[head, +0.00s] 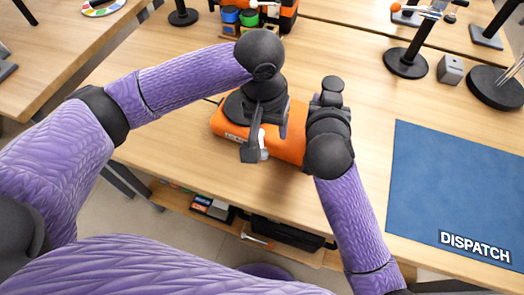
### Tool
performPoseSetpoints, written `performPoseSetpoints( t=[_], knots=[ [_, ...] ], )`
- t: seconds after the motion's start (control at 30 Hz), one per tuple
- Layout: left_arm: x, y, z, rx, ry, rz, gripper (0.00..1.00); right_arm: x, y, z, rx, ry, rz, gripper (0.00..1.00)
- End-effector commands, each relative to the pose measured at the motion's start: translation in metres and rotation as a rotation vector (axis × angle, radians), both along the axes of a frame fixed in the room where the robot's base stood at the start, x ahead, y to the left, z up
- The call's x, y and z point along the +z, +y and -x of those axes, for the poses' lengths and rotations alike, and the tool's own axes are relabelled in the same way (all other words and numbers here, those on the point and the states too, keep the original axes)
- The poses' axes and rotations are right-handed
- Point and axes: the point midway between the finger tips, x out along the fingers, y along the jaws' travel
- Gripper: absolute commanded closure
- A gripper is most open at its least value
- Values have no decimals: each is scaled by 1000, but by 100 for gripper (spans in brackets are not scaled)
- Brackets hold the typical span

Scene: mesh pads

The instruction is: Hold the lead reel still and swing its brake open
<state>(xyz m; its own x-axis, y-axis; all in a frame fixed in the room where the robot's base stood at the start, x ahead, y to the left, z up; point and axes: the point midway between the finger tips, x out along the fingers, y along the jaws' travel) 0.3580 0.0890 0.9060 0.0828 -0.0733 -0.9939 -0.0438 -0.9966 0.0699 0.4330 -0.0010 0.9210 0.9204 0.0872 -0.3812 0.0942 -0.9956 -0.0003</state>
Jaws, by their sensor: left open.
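The lead reel, an orange body (285,143) with pale lettering on its left front side, lies on the wooden table near its front edge. My left gripper (267,141) is over its left-middle part, pointing down, with its fingers apart. A small white part (263,146), perhaps the brake lever, shows close to the left finger; I cannot tell whether they touch. My right arm's wrist (331,95) is over the reel's right end and hides it. The right fingers are hidden behind the wrist.
A blue mat (455,185) marked DISPATCH lies at the right. A black stand (406,62), a grey block (450,69) and a dark round base (495,88) stand behind it. Coloured pots (231,15) are at the back. A shelf with a black tray (290,234) is below the table edge.

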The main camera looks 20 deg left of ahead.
Motion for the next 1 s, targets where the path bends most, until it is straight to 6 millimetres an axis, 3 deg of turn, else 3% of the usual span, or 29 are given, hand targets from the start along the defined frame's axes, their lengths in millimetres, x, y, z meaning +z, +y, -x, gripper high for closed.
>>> performPoseSetpoints(
  t=[0.17, 0.43, 0.73, 1.0],
  knots=[
    [-15, 4, 22, -64, 81, -78, 38, -6, -1, 2, -2, 17, 5, 100],
    [-45, 5, 22, -63, 83, -78, 38, -6, -1, 2, -2, 17, 5, 100],
    [-51, 5, 22, -63, 83, -76, 38, -6, -1, 2, -2, 17, 5, 100],
    [-51, 5, 22, -63, 83, -75, 93, -6, -1, 2, -2, 17, 5, 100]
  ],
)
